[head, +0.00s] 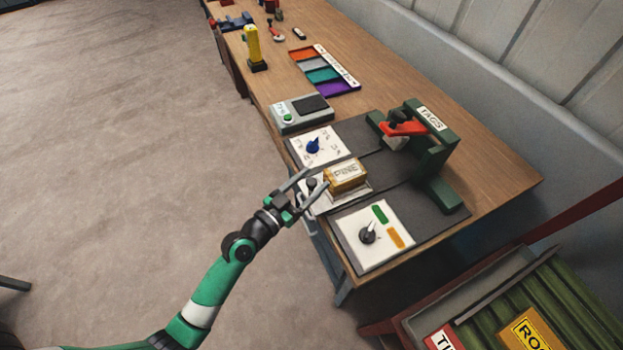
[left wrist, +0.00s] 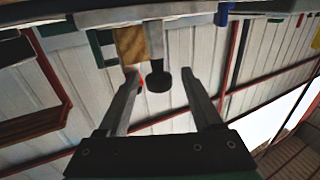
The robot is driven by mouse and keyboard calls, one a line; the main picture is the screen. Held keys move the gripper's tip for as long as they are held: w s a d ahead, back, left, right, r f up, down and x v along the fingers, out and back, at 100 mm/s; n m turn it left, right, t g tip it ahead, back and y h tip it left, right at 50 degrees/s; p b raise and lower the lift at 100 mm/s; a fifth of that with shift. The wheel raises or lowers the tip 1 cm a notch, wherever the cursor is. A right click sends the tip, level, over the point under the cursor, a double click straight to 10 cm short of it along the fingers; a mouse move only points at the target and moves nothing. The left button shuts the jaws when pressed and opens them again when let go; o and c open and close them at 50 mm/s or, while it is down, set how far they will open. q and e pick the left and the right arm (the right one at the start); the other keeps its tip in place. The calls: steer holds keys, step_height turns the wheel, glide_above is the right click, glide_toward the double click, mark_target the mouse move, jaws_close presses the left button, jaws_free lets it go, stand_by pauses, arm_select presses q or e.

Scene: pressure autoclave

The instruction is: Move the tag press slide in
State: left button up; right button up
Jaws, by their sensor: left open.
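The tag press (head: 440,150) is a green frame marked TAGS with a red lever (head: 405,128), on a dark base. Its pale slide (head: 352,196) sticks out at the front edge of the base and carries a brass block (head: 346,175) marked PINE. A dark knob (head: 311,184) stands at the slide's front end. My left gripper (head: 315,178) is open, with its fingers on either side of the knob. In the left wrist view the knob (left wrist: 158,80) shows between the open fingers (left wrist: 158,82), with clearance on both sides. My right gripper is out of view.
A blue dial plate (head: 318,147) lies left of the slide and a black dial plate (head: 374,237) right of it. A grey box with a green button (head: 300,113), a coloured strip tray (head: 325,72) and a yellow item (head: 253,48) stand farther along the bench. A crate (head: 520,310) is at lower right.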

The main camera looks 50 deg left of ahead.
arm_select(q)
steer(key=shift+w, duration=0.2)
jaws_close()
stand_by(1.3)
